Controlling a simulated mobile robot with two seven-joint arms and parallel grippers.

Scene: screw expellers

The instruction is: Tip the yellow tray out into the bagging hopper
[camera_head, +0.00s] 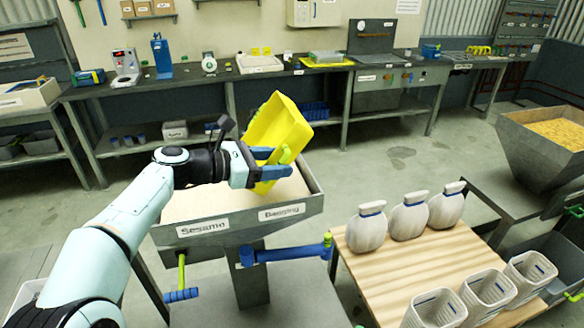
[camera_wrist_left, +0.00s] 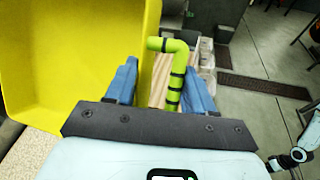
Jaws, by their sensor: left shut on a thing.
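The yellow tray (camera_head: 268,122) is steeply tilted, up on its side, above the bagging hopper (camera_head: 238,222). My left gripper (camera_head: 274,163) is shut on the tray's green handle, which shows between the blue fingers in the left wrist view (camera_wrist_left: 175,82). The part of the tray's inside (camera_wrist_left: 75,55) that shows in that view is bare yellow. The hopper is a grey metal box on a post, with "Sesame" and "Bagging" labels, and holds pale, level material (camera_head: 225,200).
A wooden table (camera_head: 385,275) with white sacks (camera_head: 408,217) and open white containers (camera_head: 485,293) stands right of the hopper. A blue lever (camera_head: 288,254) sticks out below the hopper. A long bench (camera_head: 205,80) runs behind. Another hopper (camera_head: 540,150) stands far right.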

